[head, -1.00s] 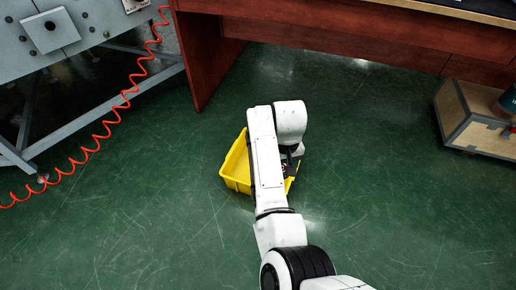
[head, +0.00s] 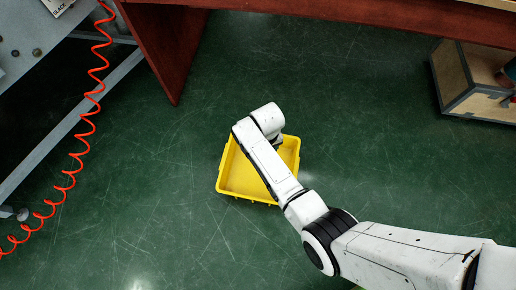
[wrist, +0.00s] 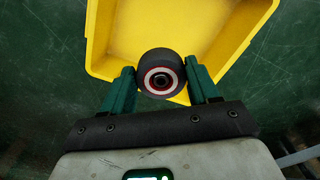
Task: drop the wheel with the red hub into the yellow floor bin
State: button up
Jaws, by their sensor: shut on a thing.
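In the head view my arm reaches over the bin and hides the gripper and the wheel.
A red-brown bench (head: 168,50) stands behind the bin. A grey metal frame (head: 70,118) and an orange coiled hose (head: 85,140) are at the left. A wooden crate (head: 468,80) stands at the upper right. The floor around the bin is clear.

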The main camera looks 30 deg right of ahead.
notch_tip(320, 180, down, 6)
jog(key=b, duration=0.6)
jog(key=o, duration=1.2)
notch_tip(320, 180, up, 11)
jog(key=p, duration=0.6)
